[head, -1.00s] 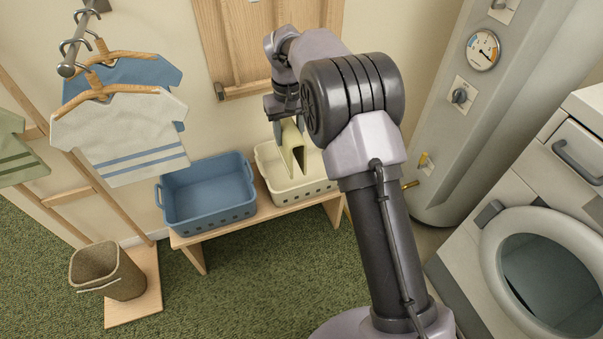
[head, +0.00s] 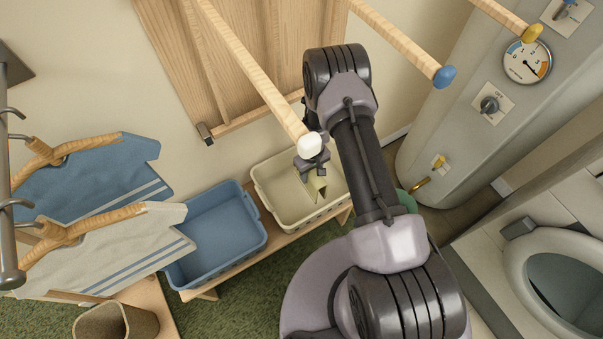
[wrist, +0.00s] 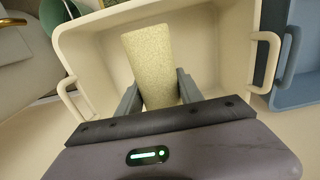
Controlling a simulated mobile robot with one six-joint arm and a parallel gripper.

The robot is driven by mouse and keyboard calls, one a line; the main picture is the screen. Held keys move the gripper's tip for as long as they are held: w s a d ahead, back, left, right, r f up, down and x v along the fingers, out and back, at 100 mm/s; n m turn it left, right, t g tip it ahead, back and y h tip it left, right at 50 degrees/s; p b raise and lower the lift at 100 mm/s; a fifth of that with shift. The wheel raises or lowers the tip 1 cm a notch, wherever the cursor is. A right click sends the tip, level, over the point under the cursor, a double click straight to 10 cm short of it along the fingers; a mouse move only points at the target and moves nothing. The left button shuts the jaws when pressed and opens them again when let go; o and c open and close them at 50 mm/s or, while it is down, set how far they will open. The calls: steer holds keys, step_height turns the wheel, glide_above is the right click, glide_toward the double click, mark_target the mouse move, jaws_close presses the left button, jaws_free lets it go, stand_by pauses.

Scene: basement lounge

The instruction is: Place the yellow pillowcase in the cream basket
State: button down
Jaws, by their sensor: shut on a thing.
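The yellow pillowcase (head: 317,188) hangs from my gripper (head: 313,166) as a pale, folded piece. In the wrist view the pillowcase (wrist: 152,65) sits between the two fingers of my gripper (wrist: 158,90), which is shut on it. The cream basket (head: 270,187) stands on a low wooden bench. In the wrist view the basket (wrist: 215,45) lies around and below the pillowcase, and its floor looks bare. The pillowcase is over or inside the basket opening. I cannot tell whether it touches the floor.
A blue basket (head: 215,235) stands left of the cream one on the bench (head: 275,247). Shirts on hangers (head: 110,240) are at the left. Wooden rods with coloured tips (head: 265,85) jut out above. A grey boiler (head: 440,130) and a washer (head: 560,270) are at the right.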

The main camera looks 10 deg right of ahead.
step_height(320, 180, down, 8)
steer(key=b, duration=0.3)
steer(key=shift+s+f, duration=0.25)
steer(key=shift+s, duration=0.05)
steer(key=shift+d, duration=0.1)
steer(key=shift+f, duration=0.2)
steer(key=c, duration=0.8)
jaws_free()
steer(key=shift+o, duration=0.2)
steer(key=shift+r, duration=0.1)
step_height(320, 180, up, 12)
steer(key=p, duration=0.4)
steer(key=shift+r+p, duration=0.15)
steer(key=shift+p, duration=0.15)
